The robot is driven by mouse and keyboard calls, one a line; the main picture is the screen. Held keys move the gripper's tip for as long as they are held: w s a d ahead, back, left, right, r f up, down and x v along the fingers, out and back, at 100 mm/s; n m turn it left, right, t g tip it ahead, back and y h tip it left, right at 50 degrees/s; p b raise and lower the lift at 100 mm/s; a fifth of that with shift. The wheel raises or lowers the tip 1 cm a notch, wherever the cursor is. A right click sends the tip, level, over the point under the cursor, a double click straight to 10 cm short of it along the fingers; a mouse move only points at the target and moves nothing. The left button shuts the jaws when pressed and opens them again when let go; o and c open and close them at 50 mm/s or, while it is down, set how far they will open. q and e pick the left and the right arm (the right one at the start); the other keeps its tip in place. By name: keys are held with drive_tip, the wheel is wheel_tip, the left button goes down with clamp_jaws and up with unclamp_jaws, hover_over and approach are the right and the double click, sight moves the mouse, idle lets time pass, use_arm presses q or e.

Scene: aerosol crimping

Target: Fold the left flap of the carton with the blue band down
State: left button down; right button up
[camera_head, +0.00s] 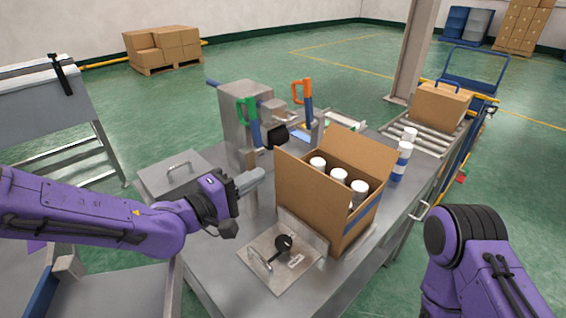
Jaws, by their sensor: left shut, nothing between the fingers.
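An open brown carton (312,205) stands on the metal bench, with several white-capped cans (340,175) inside. A broad flap (357,152) stands up along its far side. Its left side also rises high at the upper left corner; I cannot clearly separate a flap there from the wall.
A metal plate with a black knob (284,243) lies before the carton. A press with green (248,112) and orange (303,92) handles stands behind. White-and-blue cans (401,160) stand right of the carton. Another carton (440,107) sits on the roller conveyor (425,137).

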sight(292, 157)
use_arm(q)
drive_tip(key=p+x, duration=0.1)
drive_tip(key=x, duration=0.6)
drive_tip(key=shift+w+d+f, duration=0.1)
drive_tip(key=shift+w+d, duration=0.15)
drive_tip(key=shift+w, duration=0.15)
drive_tip(key=shift+d, duration=0.3)
drive_tip(key=shift+w, duration=0.1)
use_arm(e)
drive_tip(key=shift+s+r, duration=0.2)
drive_tip(key=shift+r, duration=0.6)
drive_tip(key=shift+r, duration=0.1)
